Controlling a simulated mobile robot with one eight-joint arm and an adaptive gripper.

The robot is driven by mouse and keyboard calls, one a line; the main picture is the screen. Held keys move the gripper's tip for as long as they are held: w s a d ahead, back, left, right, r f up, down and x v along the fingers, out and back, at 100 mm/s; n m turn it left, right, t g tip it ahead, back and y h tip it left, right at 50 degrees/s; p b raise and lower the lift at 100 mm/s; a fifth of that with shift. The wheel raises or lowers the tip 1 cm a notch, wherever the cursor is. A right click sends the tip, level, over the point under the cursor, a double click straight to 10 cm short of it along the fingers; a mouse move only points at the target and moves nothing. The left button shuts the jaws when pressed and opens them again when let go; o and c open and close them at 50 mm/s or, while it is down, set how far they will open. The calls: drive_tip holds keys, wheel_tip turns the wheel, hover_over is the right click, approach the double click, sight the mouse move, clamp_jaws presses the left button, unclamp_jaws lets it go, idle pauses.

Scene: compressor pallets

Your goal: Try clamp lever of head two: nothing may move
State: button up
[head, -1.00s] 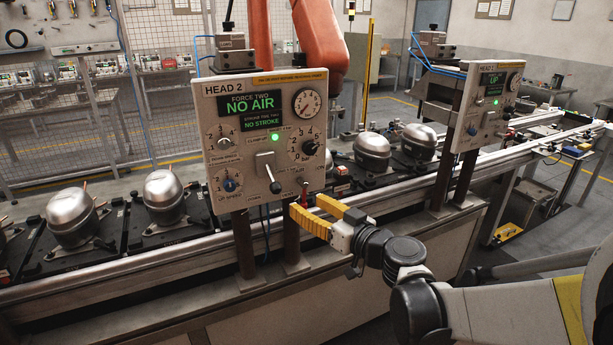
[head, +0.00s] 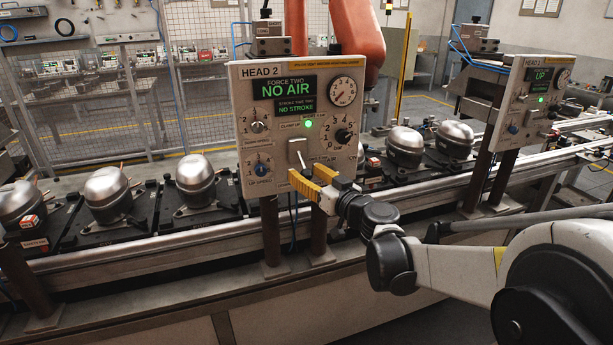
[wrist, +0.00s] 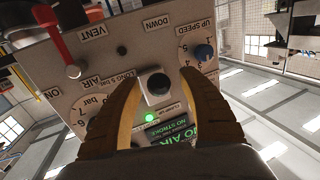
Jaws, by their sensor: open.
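The head two panel (head: 243,150) stands upright over the line. Its display (head: 289,87) reads "FORCE TWO NO AIR", with "NO STROKE" on the smaller one. A green lamp (head: 308,124) is lit. The clamp lever (head: 301,159) hangs from its pale block below the lamp; its lower end is hidden behind my fingers in the head view. In the wrist view its dark knob (wrist: 158,84) shows end-on between the fingertips, with space at both sides. My gripper (head: 304,173), with yellow fingers, is open at the lever. It also shows in the wrist view (wrist: 160,76).
Close by are an up-speed knob (wrist: 203,52) and a red-handled valve (wrist: 60,42) marked VENT. Round silver compressors (head: 196,172) sit on dark pallets along the conveyor. A similar panel (head: 524,100), displaying "UP", stands to the right. An orange robot arm (head: 357,42) is behind.

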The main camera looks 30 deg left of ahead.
clamp_jaws()
